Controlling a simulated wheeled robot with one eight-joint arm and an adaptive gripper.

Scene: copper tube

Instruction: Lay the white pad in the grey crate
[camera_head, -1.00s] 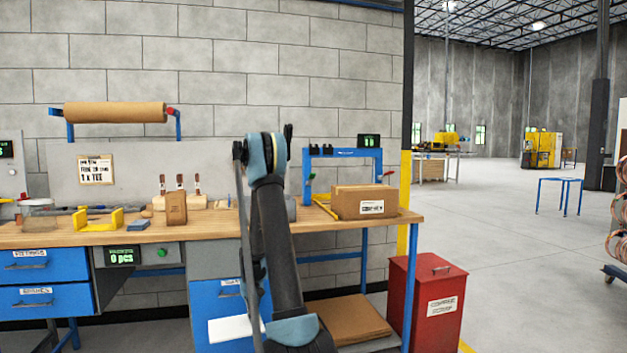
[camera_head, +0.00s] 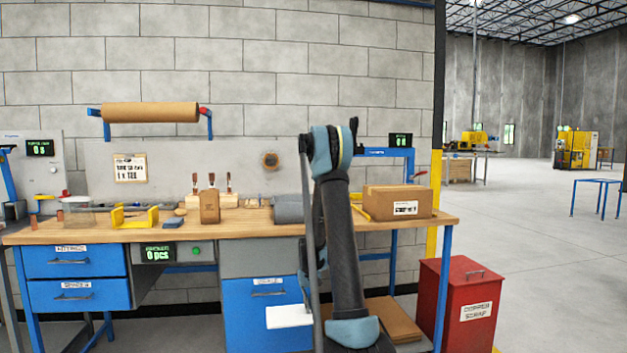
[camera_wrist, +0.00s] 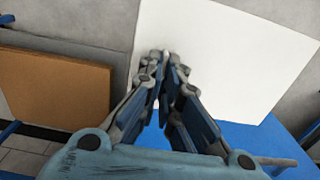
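My gripper (camera_wrist: 163,65) has its fingers drawn together, with the tips at the edge of the white pad (camera_wrist: 220,60). The pad is a flat white sheet that fills much of the upper wrist view. In the head view the white pad (camera_head: 289,317) shows low in front of the blue cabinet, level and just left of my arm. My gripper itself is hidden in the head view.
The wooden bench (camera_head: 250,230) holds a cardboard box (camera_head: 398,202), a yellow holder (camera_head: 134,216) and small tools. Blue drawers (camera_head: 76,262) and a blue cabinet (camera_head: 262,315) are below. A red scrap bin (camera_head: 458,305) stands right. Open floor (camera_head: 560,240) lies beyond.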

